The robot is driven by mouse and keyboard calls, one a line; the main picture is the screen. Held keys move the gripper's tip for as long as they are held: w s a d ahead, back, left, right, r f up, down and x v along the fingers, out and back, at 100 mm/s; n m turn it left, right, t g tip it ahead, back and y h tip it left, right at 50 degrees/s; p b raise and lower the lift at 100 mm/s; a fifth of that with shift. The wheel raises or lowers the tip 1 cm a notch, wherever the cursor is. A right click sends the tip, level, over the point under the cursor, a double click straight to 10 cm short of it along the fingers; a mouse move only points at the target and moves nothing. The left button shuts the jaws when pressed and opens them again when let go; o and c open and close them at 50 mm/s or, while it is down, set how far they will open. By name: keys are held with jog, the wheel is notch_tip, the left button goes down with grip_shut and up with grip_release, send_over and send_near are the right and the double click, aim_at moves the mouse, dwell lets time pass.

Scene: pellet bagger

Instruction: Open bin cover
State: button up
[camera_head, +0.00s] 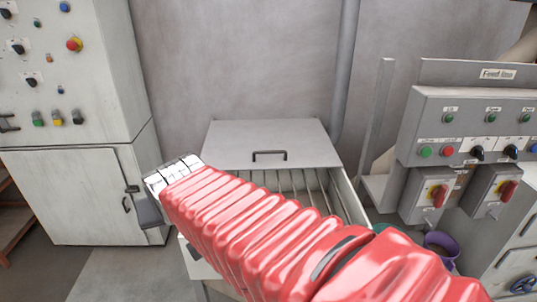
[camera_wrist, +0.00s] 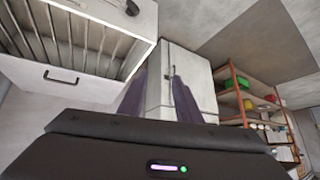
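The bin cover (camera_head: 235,146) is a flat grey panel with a black bar handle (camera_head: 270,155) near its lower edge. It sits at the back of the bin, and the grate bars (camera_head: 325,180) show in front of it. I cannot tell whether it is tilted or slid back. The wrist view shows the handle (camera_wrist: 60,77) and grate (camera_wrist: 75,35) at upper left. My gripper (camera_wrist: 160,72) is open and empty, its two fingers apart, pointing at a white cabinet and away from the handle. My red-sleeved arm hides much of the bin's front.
The white control cabinet (camera_head: 75,190) stands left of the bin. A grey feed panel (camera_head: 470,105) with switches is at right, a purple bucket (camera_head: 440,243) below it. A grey pipe (camera_head: 346,70) runs down the back wall. An orange shelf (camera_wrist: 242,95) shows in the wrist view.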

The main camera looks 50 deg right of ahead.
jog(key=w+d+f+m+t+h, duration=0.1)
jog(key=w+d+m, duration=0.3)
jog(key=d, duration=0.6)
jog(key=w+d+m+t+h, duration=0.1)
jog(key=w+d+m+h, duration=0.15)
jog(key=w+d, duration=0.45)
jog(key=w+d+f+m+t+h, duration=0.1)
jog(key=w+d+m, duration=0.25)
jog(key=d, duration=0.85)
jog(key=m+t, duration=0.4)
jog(key=m, duration=0.5)
send_near(270, 152)
jog(key=v, duration=0.3)
jog(key=shift+s+d+f, duration=0.1)
jog(key=shift+s, duration=0.05)
jog(key=x, duration=1.3)
jog(key=shift+w+d+f, duration=0.1)
jog(key=shift+w+f, duration=0.05)
jog(key=shift+w, duration=0.2)
jog(key=shift+c, duration=0.4)
